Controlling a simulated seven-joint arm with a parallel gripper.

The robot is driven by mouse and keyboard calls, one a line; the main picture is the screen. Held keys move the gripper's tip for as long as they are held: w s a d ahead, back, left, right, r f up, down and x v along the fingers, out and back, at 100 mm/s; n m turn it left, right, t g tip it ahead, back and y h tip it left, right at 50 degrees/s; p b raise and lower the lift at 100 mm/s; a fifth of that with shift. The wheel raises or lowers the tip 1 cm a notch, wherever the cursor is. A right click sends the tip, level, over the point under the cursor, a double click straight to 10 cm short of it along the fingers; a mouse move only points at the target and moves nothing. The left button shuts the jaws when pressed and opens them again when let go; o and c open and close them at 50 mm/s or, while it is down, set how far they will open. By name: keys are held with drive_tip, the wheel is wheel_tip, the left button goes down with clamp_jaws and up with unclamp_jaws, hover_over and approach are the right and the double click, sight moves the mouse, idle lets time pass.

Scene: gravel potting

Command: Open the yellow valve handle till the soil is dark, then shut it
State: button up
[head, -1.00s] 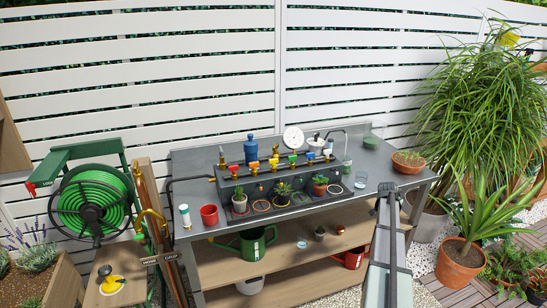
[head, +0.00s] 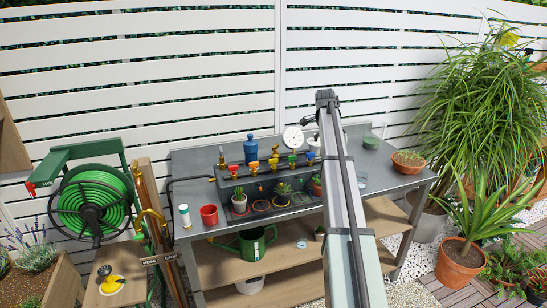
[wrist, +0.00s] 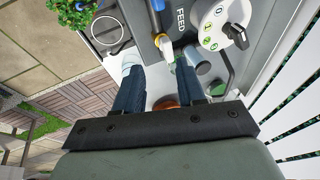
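Coloured valve handles line a brass pipe on a dark rack in the head view. The yellow handle (head: 275,152) is right of the red (head: 232,170) and orange (head: 253,167) ones and left of the green one (head: 292,160). Small potted plants (head: 282,190) stand below; how dark their soil is, I cannot tell. My gripper (head: 325,97) is raised toward the back, right of the yellow handle and apart from it. In the wrist view its two fingers (wrist: 159,92) are spread with nothing held. A blue handle (wrist: 163,42) shows beyond them; I cannot make out the yellow one.
A white numbered dial (wrist: 222,22) stands by a "FEED" label on the grey bench. A blue bottle (head: 250,149), a red cup (head: 209,215) and a terracotta bowl (head: 408,162) stand on the bench. My arm covers the rack's right end.

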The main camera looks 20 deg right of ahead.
sight(273, 159)
drive_tip(key=w+a+r+g+y, duration=0.15)
drive_tip(key=a+r, duration=0.25)
drive_tip(key=a, duration=0.7)
drive_tip(key=w+a+r+g+y, duration=0.15)
drive_tip(key=a+r, duration=0.25)
drive_tip(key=a, duration=0.7)
drive_tip(key=shift+n, duration=0.4)
wheel_tip(273, 159, down, 14)
drive_tip(key=shift+w+d+r, duration=0.1)
drive_tip(key=shift+r, duration=0.15)
clamp_jaws()
